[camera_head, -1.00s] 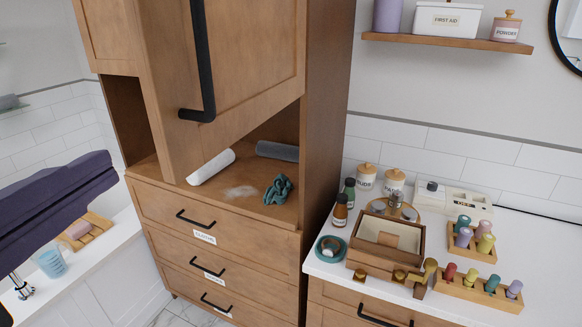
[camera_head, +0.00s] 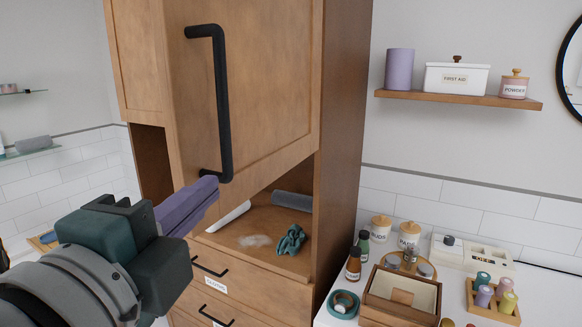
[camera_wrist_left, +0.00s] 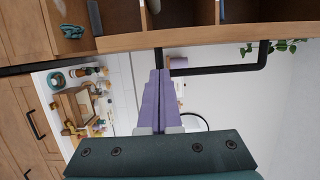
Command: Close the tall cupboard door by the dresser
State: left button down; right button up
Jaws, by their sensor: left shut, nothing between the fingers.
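The tall wooden cupboard door (camera_head: 265,90) stands partly open, its left edge swung out in front of the cupboard body (camera_head: 340,130). It carries a long black handle (camera_head: 223,100), which also shows in the left wrist view (camera_wrist_left: 215,70). My left gripper (camera_head: 213,184), with purple fingers, is shut and empty by the handle's lower end. In the left wrist view its closed fingertips (camera_wrist_left: 160,72) are close to the handle; I cannot tell whether they touch. The fingers hide a little of the cupboard's lower niche. My right gripper is not in view.
The open niche holds a grey roll (camera_head: 292,200), a white roll (camera_head: 228,216) and a teal cloth (camera_head: 290,239). Drawers lie below. At right, the dresser top holds a wooden box (camera_head: 400,292), bottles and jars. A wall shelf (camera_head: 460,99) hangs above.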

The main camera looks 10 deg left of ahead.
pick_arm(q)
jog(key=shift+w+a, duration=0.25)
jog(key=shift+a, duration=0.7)
